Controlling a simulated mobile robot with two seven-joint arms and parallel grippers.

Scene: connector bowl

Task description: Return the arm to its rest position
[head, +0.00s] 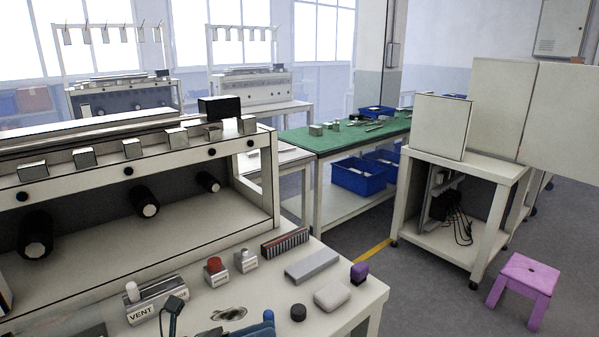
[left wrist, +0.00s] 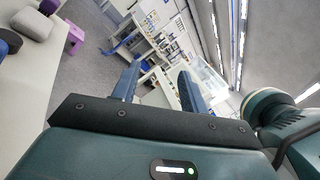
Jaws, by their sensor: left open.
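My left gripper (head: 240,328) shows only in part at the bottom edge of the head view, as blue fingers over the front of the white bench (head: 349,305). In the left wrist view my left gripper (left wrist: 158,84) has its two blue fingers apart, with nothing between them. The view tilts across the room. A small round dark and metallic item (head: 229,314) lies on the bench just behind the fingers. My right gripper is in neither view.
A purple stool (head: 523,284) stands on the floor at right. A green-topped table (head: 335,141) stands behind.

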